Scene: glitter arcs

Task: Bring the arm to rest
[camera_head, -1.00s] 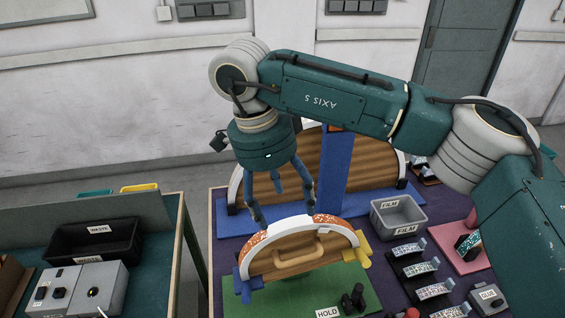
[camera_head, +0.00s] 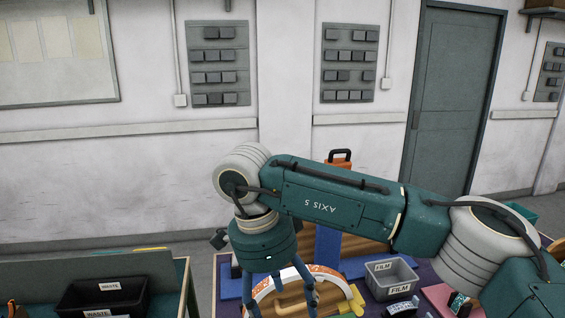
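My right arm (camera_head: 330,203) comes in from the right and reaches across the middle of the view, with AXIS 5 printed on it. My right gripper (camera_head: 283,306) hangs down from its end with the fingers spread apart and nothing seen between them. The fingers overlap the small arch (camera_head: 327,272) with the white and orange speckled rim; the frame's bottom edge cuts off the tips, so contact cannot be told. My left gripper is not in view.
A grey FILM bin (camera_head: 391,277) stands right of the arch. A blue upright (camera_head: 327,250) with an orange top and black handle stands behind. A black WASTE tray (camera_head: 103,295) sits on the left bench. Wall panels and a door (camera_head: 455,100) are behind.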

